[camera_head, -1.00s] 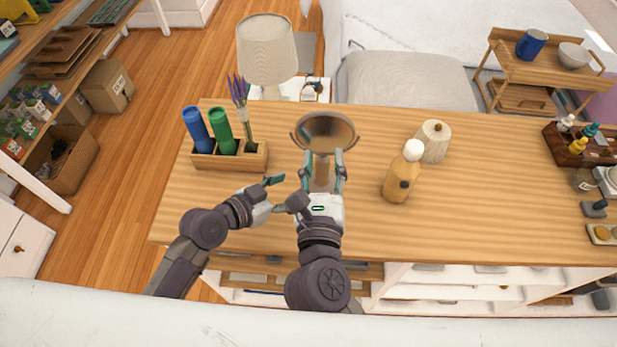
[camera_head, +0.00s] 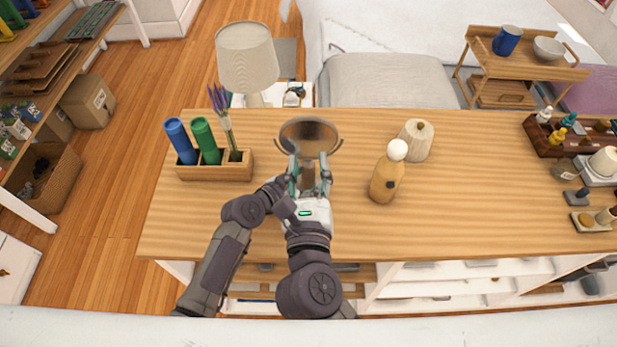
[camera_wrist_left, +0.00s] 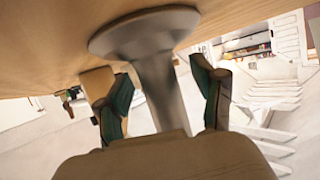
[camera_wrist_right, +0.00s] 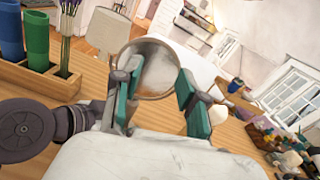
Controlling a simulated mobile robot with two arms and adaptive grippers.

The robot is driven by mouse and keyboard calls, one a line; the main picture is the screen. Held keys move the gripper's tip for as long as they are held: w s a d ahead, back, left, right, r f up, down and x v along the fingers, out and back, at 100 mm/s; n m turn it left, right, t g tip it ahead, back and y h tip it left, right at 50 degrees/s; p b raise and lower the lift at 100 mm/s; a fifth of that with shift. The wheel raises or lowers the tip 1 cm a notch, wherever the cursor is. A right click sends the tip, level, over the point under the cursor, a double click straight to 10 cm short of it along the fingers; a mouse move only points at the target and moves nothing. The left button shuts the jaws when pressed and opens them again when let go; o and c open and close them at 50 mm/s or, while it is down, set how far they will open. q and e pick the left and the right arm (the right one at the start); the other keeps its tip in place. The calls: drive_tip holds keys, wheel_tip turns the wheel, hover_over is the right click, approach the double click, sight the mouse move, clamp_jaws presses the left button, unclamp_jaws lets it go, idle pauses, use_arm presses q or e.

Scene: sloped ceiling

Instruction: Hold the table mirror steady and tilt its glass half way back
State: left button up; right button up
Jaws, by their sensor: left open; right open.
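The table mirror has a round glass in a frame (camera_head: 309,137), held on a short stem on the wooden table. My left gripper (camera_wrist_left: 163,90) is open, with its fingers on either side of the mirror's stem (camera_wrist_left: 158,85); the mirror's round base (camera_wrist_left: 145,30) also shows in the left wrist view, which is upside down. In the head view the left gripper is mostly hidden behind the right one. My right gripper (camera_head: 310,176) is open in front of the mirror, just below the glass. In the right wrist view the glass (camera_wrist_right: 156,68) stands beyond and between its fingers; contact cannot be told.
A wooden holder (camera_head: 215,172) with a blue and a green cylinder and purple flowers stands left of the mirror. An amber bottle (camera_head: 385,182) and a ribbed jar (camera_head: 417,140) stand to the right. The table between them and the right-hand trays is clear.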

use_arm(q)
clamp_jaws()
idle(0.3)
